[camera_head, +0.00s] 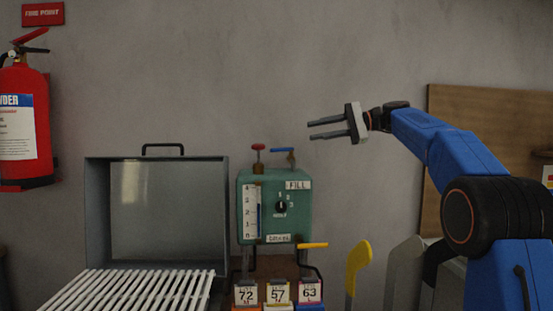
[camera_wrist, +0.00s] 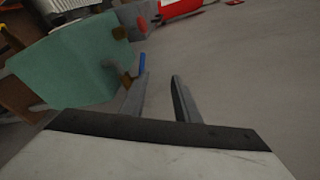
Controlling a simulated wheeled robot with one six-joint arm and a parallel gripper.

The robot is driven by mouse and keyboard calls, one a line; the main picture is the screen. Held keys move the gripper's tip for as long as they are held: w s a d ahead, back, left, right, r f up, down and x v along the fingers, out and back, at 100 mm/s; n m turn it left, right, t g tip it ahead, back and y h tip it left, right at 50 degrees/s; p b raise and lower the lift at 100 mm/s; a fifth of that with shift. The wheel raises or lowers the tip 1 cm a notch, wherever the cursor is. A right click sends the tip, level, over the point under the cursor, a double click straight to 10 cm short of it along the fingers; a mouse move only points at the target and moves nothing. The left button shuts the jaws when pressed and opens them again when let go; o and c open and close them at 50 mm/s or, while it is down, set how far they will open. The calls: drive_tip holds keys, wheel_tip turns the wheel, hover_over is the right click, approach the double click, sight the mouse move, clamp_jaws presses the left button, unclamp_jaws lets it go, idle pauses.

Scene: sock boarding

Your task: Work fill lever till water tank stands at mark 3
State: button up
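The green water tank (camera_head: 297,217) stands at the centre, with a numbered gauge (camera_head: 252,211) on its left front. A blue strip shows in the gauge, but its exact level is too small to read surely. A blue-handled lever (camera_head: 283,150) is on top, above the FILL label (camera_head: 298,185); its blue handle also shows in the wrist view (camera_wrist: 142,64). My gripper (camera_head: 311,130) is above and right of the tank, open and empty, its fingers pointing left. In the wrist view, the gripper (camera_wrist: 161,77) has a clear gap between its fingers, and the tank (camera_wrist: 75,65) is at left.
A red-handled valve (camera_head: 258,147) stands beside the blue lever. A yellow lever (camera_head: 312,245) sticks out low on the right. Numbered cards (camera_head: 278,293) stand below the tank. An open grey case (camera_head: 90,220) and white slatted rack (camera_head: 130,290) are left.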

drive_tip(key=s+a+m+t+h, duration=0.1)
drive_tip(key=s+a+m+t, duration=0.1)
drive_tip(key=s+t, duration=0.35)
drive_tip(key=t+h, duration=0.3)
drive_tip(key=t, duration=0.1)
approach(279, 150)
drive_tip(key=shift+m+g, duration=0.25)
drive_tip(key=shift+m, duration=0.15)
drive_tip(key=x, duration=1)
drive_tip(key=shift+w+a+r, duration=0.15)
drive_tip(key=shift+w+a, duration=0.1)
drive_tip(key=shift+w, duration=0.1)
clamp_jaws()
